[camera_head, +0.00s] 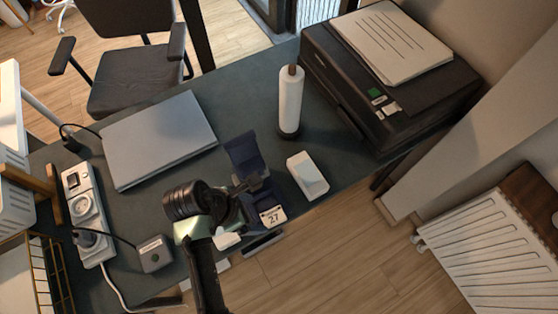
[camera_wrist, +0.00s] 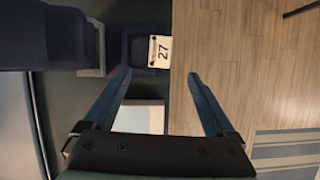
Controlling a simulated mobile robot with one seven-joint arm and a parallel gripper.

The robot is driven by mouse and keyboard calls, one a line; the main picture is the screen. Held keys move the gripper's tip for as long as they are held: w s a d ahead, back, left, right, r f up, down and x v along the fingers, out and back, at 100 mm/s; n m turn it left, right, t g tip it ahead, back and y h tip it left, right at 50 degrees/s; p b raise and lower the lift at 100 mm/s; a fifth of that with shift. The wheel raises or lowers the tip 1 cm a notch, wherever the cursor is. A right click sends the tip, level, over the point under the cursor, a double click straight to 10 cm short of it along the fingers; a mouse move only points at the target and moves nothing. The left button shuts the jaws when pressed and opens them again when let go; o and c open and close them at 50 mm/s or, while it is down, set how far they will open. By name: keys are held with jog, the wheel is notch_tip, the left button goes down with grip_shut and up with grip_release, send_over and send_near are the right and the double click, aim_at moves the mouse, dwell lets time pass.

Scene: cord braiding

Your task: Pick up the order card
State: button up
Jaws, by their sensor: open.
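The order card (camera_head: 272,216) is a small white card with a black "27" and a thin marking beside it. It sits at the near end of a dark blue holder (camera_head: 245,153), close to the desk's front edge. In the wrist view the card (camera_wrist: 160,51) lies just beyond the fingertips, roughly centred between them, against a dark blue part. My gripper (camera_head: 253,183) is open and empty, over the holder and a little up and left of the card in the head view. Its two fingers (camera_wrist: 158,74) are spread either side in the wrist view. My arm hides part of the desk.
A white box (camera_head: 307,175) and a paper roll (camera_head: 290,103) stand to the right. A dark printer (camera_head: 380,90) fills the desk's far right. A closed laptop (camera_head: 158,140), a power strip (camera_head: 86,215) and a small dark box (camera_head: 154,254) lie left. Open floor lies past the front edge.

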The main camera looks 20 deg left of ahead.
aim_at(272, 217)
jog(key=x, duration=1)
jog(key=shift+f, duration=0.25)
grip_shut()
